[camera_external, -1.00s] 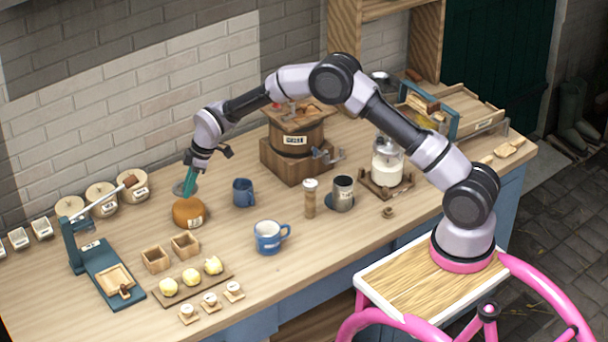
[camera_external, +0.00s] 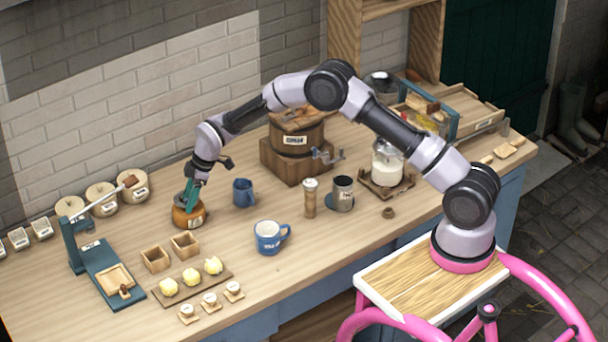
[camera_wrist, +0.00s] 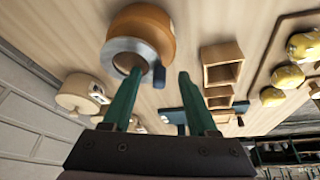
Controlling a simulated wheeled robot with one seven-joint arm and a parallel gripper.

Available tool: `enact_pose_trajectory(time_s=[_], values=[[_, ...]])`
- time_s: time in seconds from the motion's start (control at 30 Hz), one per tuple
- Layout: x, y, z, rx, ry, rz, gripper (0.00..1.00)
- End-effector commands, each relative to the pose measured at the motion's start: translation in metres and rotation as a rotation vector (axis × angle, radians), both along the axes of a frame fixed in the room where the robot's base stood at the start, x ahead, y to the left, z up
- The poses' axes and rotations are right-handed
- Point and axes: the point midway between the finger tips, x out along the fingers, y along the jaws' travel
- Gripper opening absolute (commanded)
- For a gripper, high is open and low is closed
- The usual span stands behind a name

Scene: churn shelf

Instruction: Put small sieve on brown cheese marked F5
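The brown cheese (camera_external: 186,219) is a round orange-brown block on the counter, with a small white label too small to read. It also shows at the top of the wrist view (camera_wrist: 158,24). The small sieve (camera_external: 179,200) is a grey metal ring with a dark handle. In the wrist view the sieve (camera_wrist: 118,46) lies over the cheese's top and appears to touch it. My gripper (camera_wrist: 160,74) has its green fingers apart, with the handle between them and a gap showing. In the external view my gripper (camera_external: 190,196) is low, right at the cheese's top.
A blue mug (camera_external: 243,192) stands right of the cheese. Two wooden boxes (camera_external: 184,245) stand in front of it. Several pale round cheeses (camera_external: 134,187) stand behind left. A teal press (camera_external: 112,275) is at the front left. A wooden churn (camera_external: 294,150) stands further right.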

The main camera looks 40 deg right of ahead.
Motion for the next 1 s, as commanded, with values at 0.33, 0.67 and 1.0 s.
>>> enact_pose_trajectory(time_s=[0.33,0.67,1.0], values=[[-0.004,-0.011,0.031,0.003,-0.002,-0.001,0.59],[-0.015,-0.034,0.093,0.002,-0.002,0.000,0.59],[-0.019,-0.042,0.112,-0.001,0.001,0.000,0.59]])
